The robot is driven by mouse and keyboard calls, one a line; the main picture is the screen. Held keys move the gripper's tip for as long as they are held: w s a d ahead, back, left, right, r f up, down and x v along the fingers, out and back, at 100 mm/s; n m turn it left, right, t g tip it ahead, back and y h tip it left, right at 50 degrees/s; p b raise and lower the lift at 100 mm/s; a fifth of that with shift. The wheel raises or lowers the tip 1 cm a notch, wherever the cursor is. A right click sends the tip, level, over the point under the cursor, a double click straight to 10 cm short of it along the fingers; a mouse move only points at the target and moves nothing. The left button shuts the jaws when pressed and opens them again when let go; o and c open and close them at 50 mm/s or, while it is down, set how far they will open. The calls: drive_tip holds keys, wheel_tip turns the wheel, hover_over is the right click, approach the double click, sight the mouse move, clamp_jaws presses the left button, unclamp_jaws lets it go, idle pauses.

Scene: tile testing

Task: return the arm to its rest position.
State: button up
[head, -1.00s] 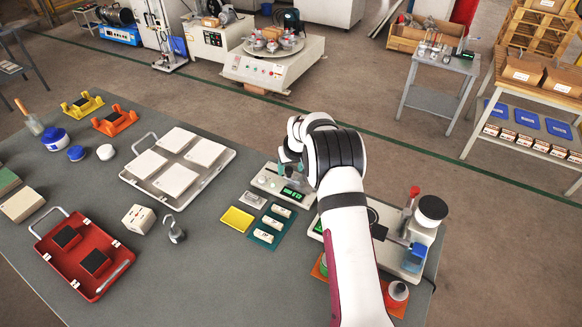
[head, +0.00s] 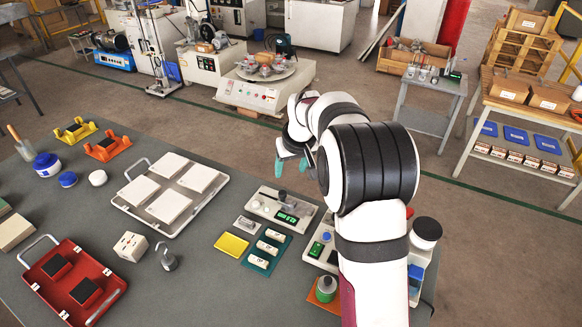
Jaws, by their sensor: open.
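My gripper (head: 291,164) is open and empty in the head view, with teal fingertips pointing down. It is raised above the far edge of the grey table, above and beyond a small white device with a green display (head: 287,217). My white and black arm rises from the bottom right and bends toward the gripper. The arm hides part of the table's right side and part of a white machine there.
On the grey table (head: 200,262) are a tray of white tiles (head: 155,222), a red tray (head: 112,292), a yellow pad (head: 231,244) and a teal mat with white pieces (head: 246,262). The machine's black-topped cylinder (head: 426,233) stands right of my arm. Open floor lies beyond the table.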

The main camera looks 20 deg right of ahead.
drive_tip(key=s+a+r+m+g+y, duration=0.1)
drive_tip(key=s+a+r, duration=0.25)
drive_tip(key=s, duration=0.65)
drive_tip(key=s+a+r+m+g, duration=0.1)
drive_tip(key=s+a+r+m, duration=0.2)
drive_tip(key=s, duration=0.6)
drive_tip(key=s+a+f+g, duration=0.1)
drive_tip(key=s+a, duration=0.1)
drive_tip(key=s, duration=0.8)
drive_tip(key=s+a+f+m+g, duration=0.1)
drive_tip(key=s+a+f, duration=0.1)
drive_tip(key=s, duration=0.9)
drive_tip(key=shift+a+f+m+g+y, duration=0.15)
drive_tip(key=shift+a+m+g+y, duration=0.2)
drive_tip(key=shift+a, duration=0.2)
